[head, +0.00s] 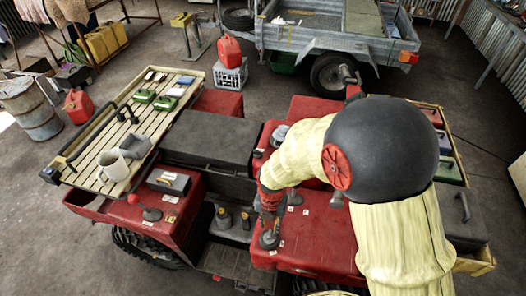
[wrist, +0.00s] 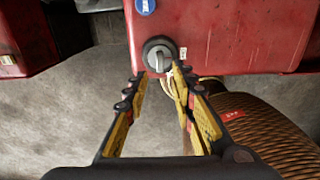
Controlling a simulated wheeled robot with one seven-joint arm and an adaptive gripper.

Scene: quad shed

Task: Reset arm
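My gripper (wrist: 159,80) shows in the wrist view with its two yellow-and-black fingers apart. The space between them is empty, with grey floor showing through. A round grey switch with a light tab (wrist: 160,54) on a red panel (wrist: 235,35) lies just beyond the fingertips. I cannot tell whether the fingertips touch it. In the head view my arm, in a cream sleeve with a black ball joint, reaches over the red quad (head: 305,230). My gripper's fingers cannot be made out clearly there.
A ribbed brown part (wrist: 260,130) lies close right of the fingers. A trailer (head: 310,35) stands behind.

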